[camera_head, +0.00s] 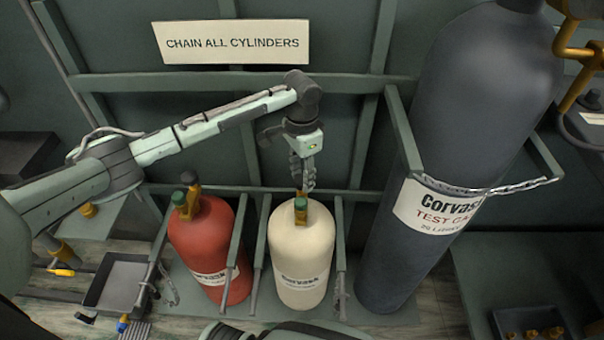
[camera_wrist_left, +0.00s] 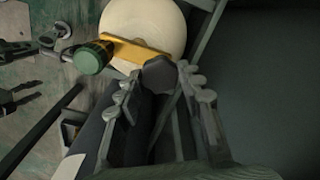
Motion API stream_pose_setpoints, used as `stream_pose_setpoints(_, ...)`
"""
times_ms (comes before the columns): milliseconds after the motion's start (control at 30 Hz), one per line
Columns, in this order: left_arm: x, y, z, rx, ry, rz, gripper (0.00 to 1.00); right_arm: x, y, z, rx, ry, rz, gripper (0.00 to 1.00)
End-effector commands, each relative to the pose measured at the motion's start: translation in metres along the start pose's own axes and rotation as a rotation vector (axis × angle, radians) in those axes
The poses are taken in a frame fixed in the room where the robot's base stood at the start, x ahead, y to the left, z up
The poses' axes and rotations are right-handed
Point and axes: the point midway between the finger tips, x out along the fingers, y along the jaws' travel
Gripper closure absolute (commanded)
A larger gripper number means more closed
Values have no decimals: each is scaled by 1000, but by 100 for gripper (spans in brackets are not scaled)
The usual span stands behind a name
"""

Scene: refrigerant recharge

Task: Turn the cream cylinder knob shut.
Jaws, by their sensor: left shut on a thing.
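The cream cylinder (camera_head: 300,255) stands upright in the rack, with a brass valve and a green cap (camera_head: 300,204) on top. In the left wrist view its cream top (camera_wrist_left: 150,22), the yellow valve body (camera_wrist_left: 135,51) and the green cap (camera_wrist_left: 93,57) show. The dark faceted knob (camera_wrist_left: 158,74) sits at the end of the valve, between my left fingertips. My left gripper (camera_head: 303,188) points down over the cylinder and is shut on this knob. In the head view the fingers hide most of the knob. My right gripper is not in view.
A red cylinder (camera_head: 203,245) with a green-capped valve stands at left, behind rack bars (camera_head: 233,255). A large grey cylinder (camera_head: 470,110), chained (camera_head: 480,190), stands at right. A sign (camera_head: 232,42) hangs on the back wall. A grey tray (camera_head: 118,284) lies at lower left.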

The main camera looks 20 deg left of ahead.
Motion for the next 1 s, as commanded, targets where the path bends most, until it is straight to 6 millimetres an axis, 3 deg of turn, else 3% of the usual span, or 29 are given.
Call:
stream_pose_setpoints(600, -1, -1, -1, 551, 2, -1, 92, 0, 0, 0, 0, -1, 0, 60)
stream_pose_setpoints(1000, -1, -1, -1, 736, 2, -1, 92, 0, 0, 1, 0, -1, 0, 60)
